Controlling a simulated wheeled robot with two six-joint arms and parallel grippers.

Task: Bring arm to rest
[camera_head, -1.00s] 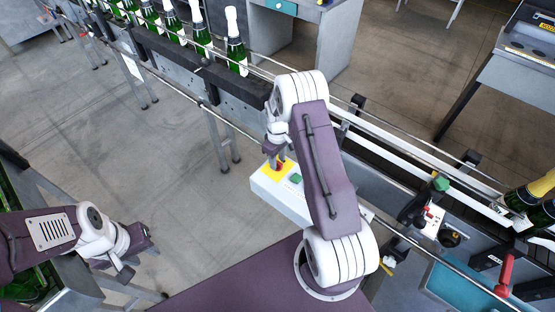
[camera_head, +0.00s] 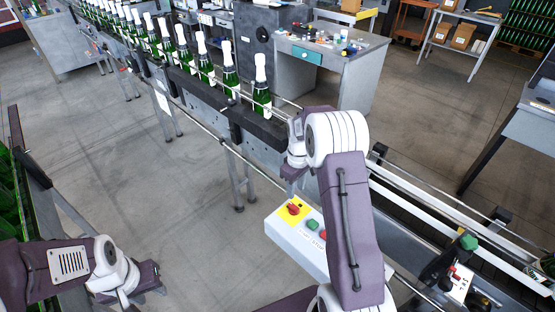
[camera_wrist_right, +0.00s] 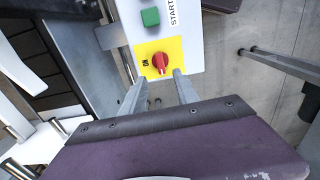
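The white control box (camera_head: 300,240) has a yellow panel with a red rotary knob (camera_head: 294,209) and a green button (camera_head: 312,225). In the right wrist view the red knob (camera_wrist_right: 160,60) sits just beyond my right gripper's fingertips (camera_wrist_right: 158,77). The two fingers are apart, with nothing visible between them. In the head view my right gripper (camera_head: 291,178) hangs above the box, clear of the knob and partly hidden by its arm. My left gripper (camera_head: 145,287) is low at the left, away from the box; its finger opening is not clear.
A conveyor (camera_head: 265,125) carries a row of green bottles with white tops behind the box. A grey desk (camera_head: 345,75) with small items stands beyond it. Guide rails (camera_head: 450,215) run to the lower right. The floor (camera_head: 130,180) left of the box is clear.

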